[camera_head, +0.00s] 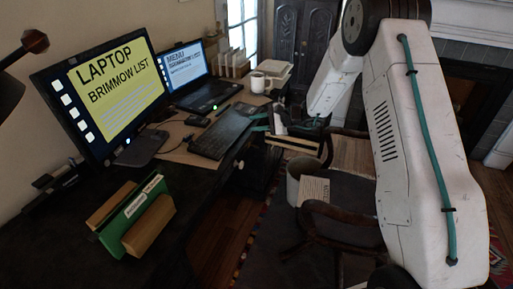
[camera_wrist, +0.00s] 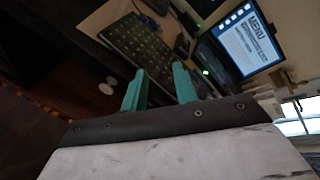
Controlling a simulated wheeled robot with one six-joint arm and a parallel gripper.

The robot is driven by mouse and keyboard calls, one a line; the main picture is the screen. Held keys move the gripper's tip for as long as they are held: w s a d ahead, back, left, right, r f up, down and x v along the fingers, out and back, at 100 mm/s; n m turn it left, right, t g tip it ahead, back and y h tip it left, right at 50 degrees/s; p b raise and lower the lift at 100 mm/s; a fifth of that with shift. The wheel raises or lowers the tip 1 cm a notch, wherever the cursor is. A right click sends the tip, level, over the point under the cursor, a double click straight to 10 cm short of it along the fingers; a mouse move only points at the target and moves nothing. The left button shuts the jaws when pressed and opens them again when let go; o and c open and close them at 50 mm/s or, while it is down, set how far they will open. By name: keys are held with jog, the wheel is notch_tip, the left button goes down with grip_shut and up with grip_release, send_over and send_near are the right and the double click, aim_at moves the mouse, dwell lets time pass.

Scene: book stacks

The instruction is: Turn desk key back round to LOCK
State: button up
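My gripper (camera_head: 259,122) is at the right front edge of the desk (camera_head: 55,240), near the keyboard's right end in the head view. In the wrist view, the two teal fingers of my gripper (camera_wrist: 159,87) stand apart with nothing seen between them. A small pale round knob (camera_wrist: 106,88) shows on the dark desk front, left of the fingers. A pale knob (camera_head: 240,164) also shows in the head view, below the desk edge. I cannot make out a key or a LOCK mark in either view.
A keyboard (camera_head: 222,132) lies beside my gripper, with a laptop (camera_head: 208,93) and a mug (camera_head: 258,82) behind. A monitor (camera_head: 110,90) and a green folder in a wooden holder (camera_head: 138,215) stand left. A chair (camera_head: 335,220) and a bin (camera_head: 293,184) are close below my arm.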

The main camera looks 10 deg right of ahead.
aim_at(256, 146)
jog(key=w+d+f+m+t+h, duration=0.1)
jog(key=w+d+f+m+t, duration=0.2)
jog(key=f, duration=0.6)
jog(key=w+d+f+m+t+h, duration=0.1)
jog(key=w+d+f+m+h, duration=0.2)
jog(key=f, duration=0.7)
jog(key=shift+y, duration=0.6)
jog(key=x, duration=0.6)
jog(key=shift+w+d, duration=0.1)
jog(key=shift+w, duration=0.55)
grip_shut()
